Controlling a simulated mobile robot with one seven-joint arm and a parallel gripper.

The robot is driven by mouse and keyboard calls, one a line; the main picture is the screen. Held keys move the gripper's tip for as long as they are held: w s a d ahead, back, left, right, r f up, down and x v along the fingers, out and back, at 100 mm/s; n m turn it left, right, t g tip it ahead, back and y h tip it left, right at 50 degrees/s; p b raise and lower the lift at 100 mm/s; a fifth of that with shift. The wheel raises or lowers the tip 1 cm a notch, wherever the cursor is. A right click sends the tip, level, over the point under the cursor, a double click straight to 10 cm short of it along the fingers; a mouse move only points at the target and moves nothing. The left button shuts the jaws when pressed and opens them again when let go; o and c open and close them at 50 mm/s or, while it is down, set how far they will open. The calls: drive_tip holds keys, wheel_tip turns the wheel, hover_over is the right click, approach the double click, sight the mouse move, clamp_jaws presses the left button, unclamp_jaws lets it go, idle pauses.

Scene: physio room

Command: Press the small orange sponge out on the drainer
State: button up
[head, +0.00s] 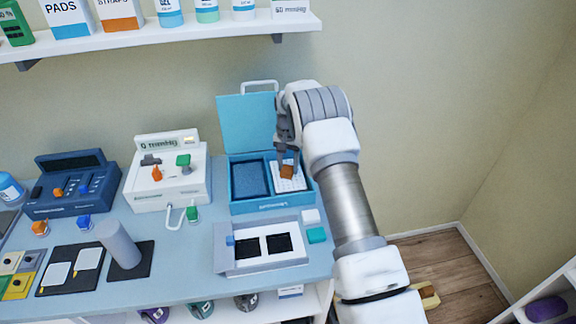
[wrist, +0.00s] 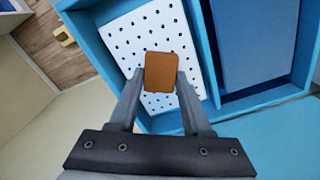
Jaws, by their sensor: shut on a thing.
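The small orange sponge (wrist: 161,72) is between the fingertips of my gripper (wrist: 158,92), which is shut on it. In the head view the sponge (head: 286,172) shows over the drainer (head: 296,185), below my gripper (head: 286,163). The drainer is a white plate with rows of dark holes, set in the right compartment of a blue box; it also shows in the wrist view (wrist: 122,62). The sponge hides part of the holes. I cannot tell whether it touches the plate.
The blue box (head: 272,208) has a dark blue left compartment (head: 251,180) and a raised lid (head: 247,122) behind. A white device (head: 170,190) stands to its left. A grey tray with two black pads (head: 262,262) lies in front. A shelf (head: 180,38) hangs above.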

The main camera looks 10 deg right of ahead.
drive_tip(key=shift+s+f, duration=0.15)
drive_tip(key=shift+f, duration=0.05)
drive_tip(key=shift+r+p, duration=1.6)
drive_tip(key=shift+r, duration=2)
